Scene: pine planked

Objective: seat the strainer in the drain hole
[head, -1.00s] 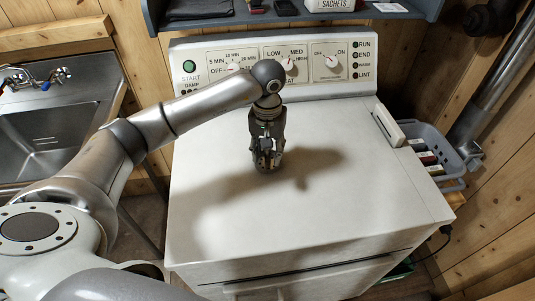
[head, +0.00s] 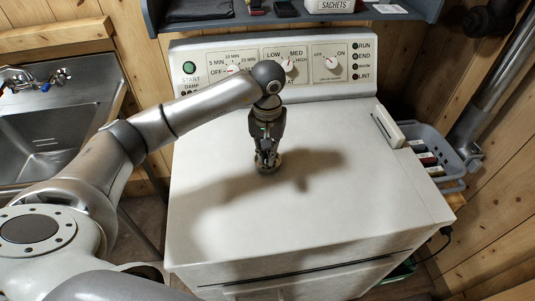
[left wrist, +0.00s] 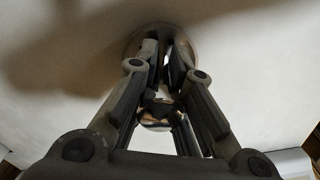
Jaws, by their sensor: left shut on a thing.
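The strainer (head: 268,170) is a small round metal piece on the white dryer top, left of its middle. My left gripper (head: 267,156) points straight down over it and is shut on its upper part. In the left wrist view the strainer's round rim (left wrist: 133,46) shows beyond the fingertips (left wrist: 165,50), which hide its middle. The strainer looks to be resting on the dryer top or very close to it. The steel sink (head: 45,125) is at the left edge, with faint marks on its floor; I cannot clearly make out the drain hole. My right gripper is not in view.
The dryer top (head: 330,215) is otherwise clear. A control panel (head: 325,65) with knobs rises behind it. A grey basket (head: 437,150) stands at the right. A blue-grey shelf (head: 350,12) hangs above. Taps (head: 35,78) sit behind the sink basin. A gap separates sink and dryer.

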